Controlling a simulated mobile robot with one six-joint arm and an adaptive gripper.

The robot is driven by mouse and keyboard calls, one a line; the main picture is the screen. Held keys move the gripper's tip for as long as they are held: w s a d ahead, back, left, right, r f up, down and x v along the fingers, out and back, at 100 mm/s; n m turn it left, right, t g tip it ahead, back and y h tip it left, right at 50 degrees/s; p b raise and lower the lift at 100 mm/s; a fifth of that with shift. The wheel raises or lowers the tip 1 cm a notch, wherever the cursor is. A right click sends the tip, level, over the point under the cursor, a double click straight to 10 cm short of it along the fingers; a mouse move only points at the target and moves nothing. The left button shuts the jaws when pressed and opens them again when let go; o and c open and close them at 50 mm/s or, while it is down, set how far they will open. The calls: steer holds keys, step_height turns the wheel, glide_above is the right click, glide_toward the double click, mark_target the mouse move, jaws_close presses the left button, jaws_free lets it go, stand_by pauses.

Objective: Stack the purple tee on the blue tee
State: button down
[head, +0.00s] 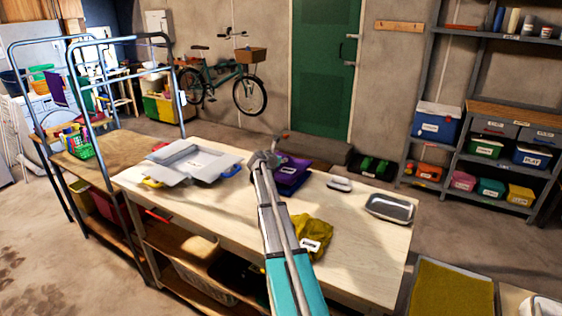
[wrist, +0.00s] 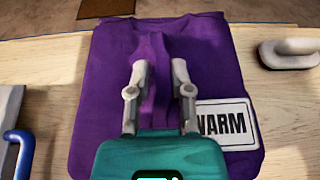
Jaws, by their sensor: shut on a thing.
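The purple tee (wrist: 105,80) lies folded flat on the pale wooden table, with a white label reading WARM at its lower right in the wrist view. It also shows in the head view (head: 293,170), just right of my gripper (head: 268,158). In the wrist view my gripper (wrist: 158,68) is shut on a raised fold near the middle of the purple tee. Most of the tee still looks flat around the fingers. I cannot make out a separate blue tee; a bluish edge shows at the purple tee's near side in the head view.
A yellow cloth (head: 312,236) with a label lies nearer. A white-handled block (head: 340,184) and a grey tray (head: 390,208) are to the right. Bare wood lies between them.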

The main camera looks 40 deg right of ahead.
steer(key=shift+f, duration=0.25)
steer(key=c, duration=0.5)
jaws_free()
steer(key=shift+c, duration=0.2)
steer(key=shift+r, duration=0.2)
steer(key=shift+r+p, duration=0.6)
steer(key=shift+p, duration=0.05)
steer(key=p+v, duration=0.4)
steer(key=v, duration=0.8)
steer(key=shift+s+f, duration=0.1)
